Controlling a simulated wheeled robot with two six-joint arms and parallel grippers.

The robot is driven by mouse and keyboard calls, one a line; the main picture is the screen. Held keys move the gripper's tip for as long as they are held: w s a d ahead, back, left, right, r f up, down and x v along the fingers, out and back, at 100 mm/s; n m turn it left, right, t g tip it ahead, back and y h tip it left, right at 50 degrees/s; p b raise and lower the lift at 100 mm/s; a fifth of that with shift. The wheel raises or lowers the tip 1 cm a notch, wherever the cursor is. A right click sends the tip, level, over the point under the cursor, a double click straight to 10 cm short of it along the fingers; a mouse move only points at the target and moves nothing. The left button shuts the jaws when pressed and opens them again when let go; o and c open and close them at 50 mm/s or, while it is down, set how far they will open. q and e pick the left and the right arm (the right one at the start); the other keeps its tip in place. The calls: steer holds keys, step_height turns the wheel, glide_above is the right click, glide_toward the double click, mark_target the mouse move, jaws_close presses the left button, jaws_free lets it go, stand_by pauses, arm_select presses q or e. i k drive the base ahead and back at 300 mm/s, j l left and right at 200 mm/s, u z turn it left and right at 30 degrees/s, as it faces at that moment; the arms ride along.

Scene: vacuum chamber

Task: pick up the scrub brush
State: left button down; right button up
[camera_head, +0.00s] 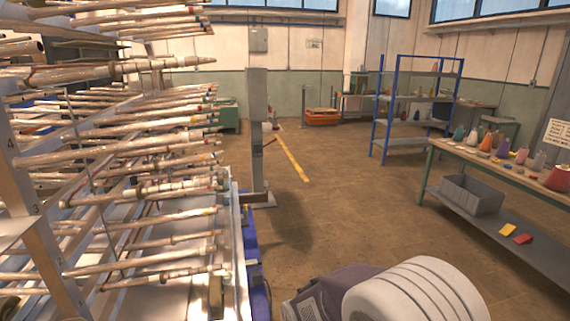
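I cannot make out a scrub brush for certain in the head view. A long workbench (490,168) at the right holds several small coloured items and bottles, too small to tell apart. A yellow flat item (507,230) and a red flat item (523,238) lie on its lower shelf, and I cannot tell what they are. Neither of my grippers is in view.
A rack of long metal tubes (140,190) fills the left side. A grey bin (472,194) sits on the bench's lower shelf. A blue-framed shelf (373,110) stands at the back. A grey post (257,130) stands beside the rack. The middle floor (340,200) is clear.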

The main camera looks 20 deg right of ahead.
mark_target(483, 155)
steer(key=i+l+z, duration=0.25)
steer(key=l+z, duration=0.2)
steer(key=i+l+z, duration=0.3)
steer(key=l+z, duration=0.2)
steer(key=i+l+z, duration=0.25)
steer(key=i+z, duration=0.2)
steer(key=i+l+z, duration=0.15)
steer(key=i+z, duration=0.4)
steer(key=i, duration=0.5)
steer(key=i+z, duration=0.1)
steer(key=i, duration=0.5)
steer(key=i+z, duration=0.15)
steer(key=i, duration=0.45)
steer(key=i+j+z, duration=0.1)
steer(key=i, duration=0.45)
steer(key=i+j+z, duration=0.1)
steer(key=i, duration=0.5)
steer(key=j+u, duration=0.1)
steer(key=u, duration=4.85)
steer(key=z, duration=4.95)
